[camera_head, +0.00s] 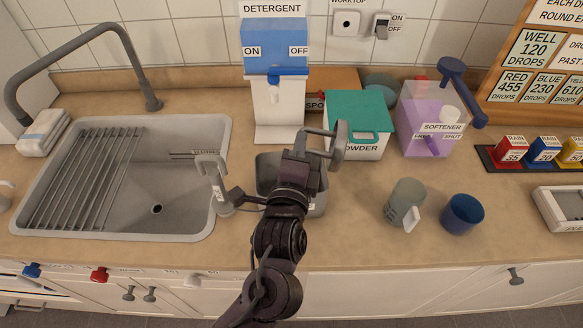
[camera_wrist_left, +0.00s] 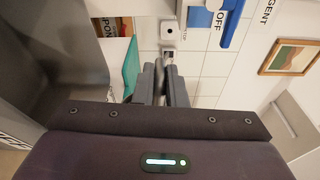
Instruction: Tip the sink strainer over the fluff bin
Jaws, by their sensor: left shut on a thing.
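My left gripper (camera_head: 302,142) is shut over the grey fluff bin (camera_head: 263,180), pointing toward the back wall. A grey piece that looks like the sink strainer (camera_head: 341,150) sticks out to its right, its round part turned nearly edge-on. In the head view this part is just right of the bin's rim, in front of the powder box. The gripper and wrist hide much of the bin. In the left wrist view the fingers (camera_wrist_left: 165,82) are close together, and the grey wall at left looks like the bin (camera_wrist_left: 65,45). My right gripper is not in view.
The sink (camera_head: 180,200) is at left, with a grey hooked piece (camera_head: 212,165) at its right edge. The detergent dispenser (camera_head: 275,100), powder box (camera_head: 358,112) and softener box (camera_head: 430,130) stand behind. Two cups (camera_head: 405,195) (camera_head: 463,212) stand at right. The front right counter is clear.

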